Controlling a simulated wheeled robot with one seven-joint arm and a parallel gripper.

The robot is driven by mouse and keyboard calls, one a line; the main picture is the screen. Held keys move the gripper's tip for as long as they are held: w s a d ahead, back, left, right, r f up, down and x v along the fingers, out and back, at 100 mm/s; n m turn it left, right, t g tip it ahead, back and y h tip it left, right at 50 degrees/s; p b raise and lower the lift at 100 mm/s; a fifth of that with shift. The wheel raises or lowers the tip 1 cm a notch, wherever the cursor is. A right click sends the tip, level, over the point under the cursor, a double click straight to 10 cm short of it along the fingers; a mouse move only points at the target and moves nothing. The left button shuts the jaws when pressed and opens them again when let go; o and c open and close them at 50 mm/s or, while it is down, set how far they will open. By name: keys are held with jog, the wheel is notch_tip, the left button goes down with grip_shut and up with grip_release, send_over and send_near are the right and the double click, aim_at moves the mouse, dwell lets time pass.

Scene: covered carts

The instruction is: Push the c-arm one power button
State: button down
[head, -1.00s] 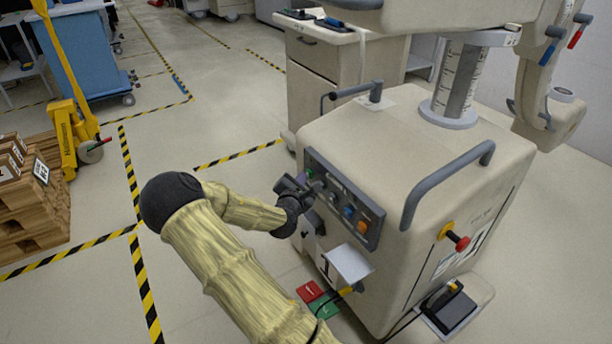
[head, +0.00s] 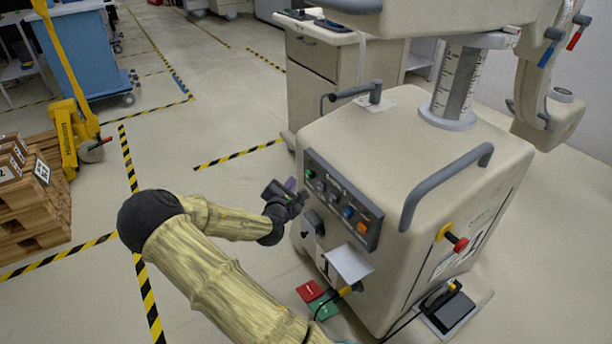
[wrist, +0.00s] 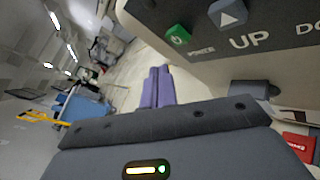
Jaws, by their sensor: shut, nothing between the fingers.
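The c-arm's cream cart (head: 420,150) stands right of centre in the head view, with a dark control panel (head: 343,198) on its near left face. The green power button (head: 309,173) is at the panel's upper left end. In the wrist view the same green button (wrist: 178,35) shows a white power symbol, with "POWER" printed beside it. My gripper (head: 290,185) is just left of the panel, apart from it. Its purple fingers (wrist: 158,72) are together and empty, left of and below the button in the wrist view.
A grey button (wrist: 228,13) marked "UP" sits beside the power button. Blue (head: 348,212) and orange (head: 362,227) buttons are at the panel's other end. A handle (head: 445,180) and red knob (head: 460,244) protrude from the cart. Red and green pedals (head: 318,298) lie below.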

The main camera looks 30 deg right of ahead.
jog(key=a, duration=0.3)
jog(key=shift+a+p, duration=0.3)
jog(key=shift+p, duration=0.05)
jog(key=s+a+f+m+g+y, duration=0.45)
jog(key=s+m+g+y, duration=0.2)
jog(key=s+m, duration=0.45)
jog(key=s+a+r+m+g+y, duration=0.1)
jog(key=s+a+r+m+y, duration=0.1)
jog(key=s+a+r+m, duration=0.2)
jog(key=s+a+r+m+g+y, duration=0.2)
jog(key=s+a+r+m, duration=0.3)
jog(key=s, duration=0.6)
notch_tip(320, 180, up, 2)
jog(key=shift+a+r+y, duration=0.1)
jog(key=shift+a+y, duration=0.25)
jog(key=shift+a, duration=0.3)
